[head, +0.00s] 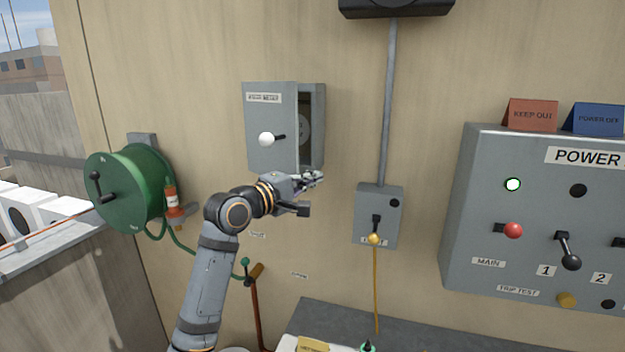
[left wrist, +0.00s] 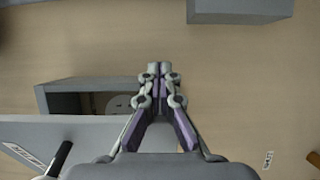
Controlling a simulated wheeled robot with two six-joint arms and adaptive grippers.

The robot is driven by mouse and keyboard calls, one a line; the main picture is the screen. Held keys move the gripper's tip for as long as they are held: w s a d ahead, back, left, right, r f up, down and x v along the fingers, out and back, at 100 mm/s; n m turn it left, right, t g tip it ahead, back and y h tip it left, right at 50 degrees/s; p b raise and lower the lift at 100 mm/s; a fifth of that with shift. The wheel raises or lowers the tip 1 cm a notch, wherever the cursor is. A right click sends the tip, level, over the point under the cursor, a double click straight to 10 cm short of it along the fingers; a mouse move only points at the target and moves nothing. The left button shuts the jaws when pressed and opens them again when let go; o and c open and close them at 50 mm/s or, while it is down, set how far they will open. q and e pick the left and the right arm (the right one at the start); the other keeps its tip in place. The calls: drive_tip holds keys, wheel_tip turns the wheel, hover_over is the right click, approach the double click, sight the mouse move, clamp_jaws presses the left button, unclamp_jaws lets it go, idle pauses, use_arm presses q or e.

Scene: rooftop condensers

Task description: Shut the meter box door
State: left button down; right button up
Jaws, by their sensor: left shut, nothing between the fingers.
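The meter box (head: 318,92) is a grey box on the tan wall. Its door (head: 270,110), with a label and a white knob (head: 267,139), stands partly open. A gap on its right shows a round meter (head: 305,125) inside. My left gripper (head: 317,178) is shut and empty at the lower right of the box, by its bottom edge. In the left wrist view, the closed fingertips (left wrist: 158,68) are beside the meter box (left wrist: 60,84), and the open door (left wrist: 85,132) extends at left. Contact with the door cannot be told. My right gripper is not in view.
A grey switch box (head: 378,220) with a yellow-tipped lever is right of the gripper. A large power panel (head: 475,220) stands further right. A green hose reel (head: 128,190) is at left. Bare wall lies between the meter box and the conduit (head: 388,110).

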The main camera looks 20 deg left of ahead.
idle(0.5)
use_arm(q)
drive_tip(key=v, duration=1.2)
